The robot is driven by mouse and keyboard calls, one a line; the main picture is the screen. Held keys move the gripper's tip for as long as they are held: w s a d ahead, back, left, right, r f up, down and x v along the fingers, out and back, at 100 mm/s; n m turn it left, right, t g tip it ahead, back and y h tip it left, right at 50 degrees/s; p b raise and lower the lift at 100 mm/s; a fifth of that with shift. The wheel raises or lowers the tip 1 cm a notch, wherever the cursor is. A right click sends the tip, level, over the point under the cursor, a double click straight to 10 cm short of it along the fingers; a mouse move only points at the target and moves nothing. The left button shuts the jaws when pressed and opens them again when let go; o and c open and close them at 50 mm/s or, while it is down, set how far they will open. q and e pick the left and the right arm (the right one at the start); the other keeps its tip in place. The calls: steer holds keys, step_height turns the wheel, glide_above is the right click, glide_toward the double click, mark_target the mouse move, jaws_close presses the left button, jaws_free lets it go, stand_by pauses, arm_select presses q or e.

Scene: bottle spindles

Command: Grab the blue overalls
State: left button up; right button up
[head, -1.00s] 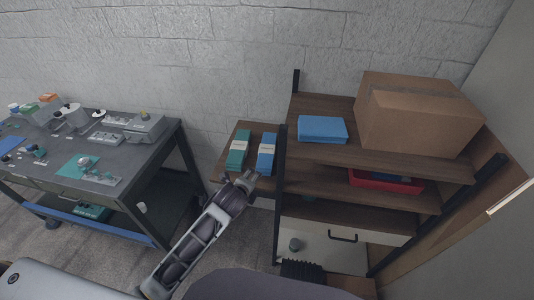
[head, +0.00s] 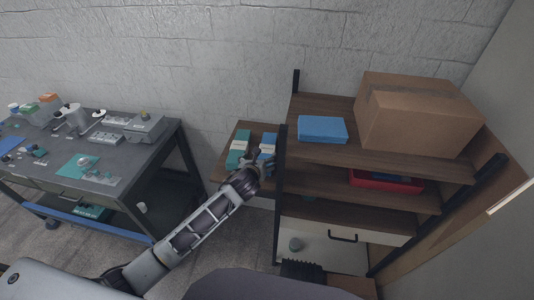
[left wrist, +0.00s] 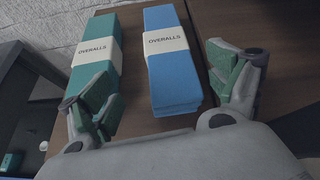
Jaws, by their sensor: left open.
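The blue overalls (left wrist: 172,72) are a folded stack with a white band reading "OVERALLS", lying on the wooden side shelf (left wrist: 218,25). In the head view the blue overalls (head: 268,142) are partly hidden by my left gripper (head: 262,160). The green overalls (left wrist: 96,60), with a similar band, lie to their left and also show in the head view (head: 238,150). In the left wrist view my left gripper (left wrist: 165,105) is open and empty, its fingers spread to either side of the near end of the blue stack. My right gripper is not in view.
A shelf unit (head: 360,158) with a dark upright post stands just right of the gripper. It bears a cardboard box (head: 415,115), a folded blue item (head: 322,130) and a red tray (head: 385,187). A cluttered workbench (head: 150,160) stands at left.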

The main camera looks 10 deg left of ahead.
mark_target(266, 151)
arm_select(q)
steer(key=shift+w+d+r+m, duration=0.1)
steer(key=shift+w+r+m, duration=0.25)
steer(key=shift+w+m, duration=0.55)
steer(key=shift+x, duration=1.05)
steer(key=shift+d+f, duration=0.1)
steer(key=shift+w+d+f+p, duration=0.2)
steer(key=shift+w+f, duration=0.15)
steer(key=shift+w, duration=0.3)
steer(key=shift+w+d+f+p, duration=0.15)
steer(key=shift+w+f, duration=0.15)
steer(key=shift+w, duration=0.3)
steer(key=shift+x, duration=1.15)
steer(key=c, duration=1.3)
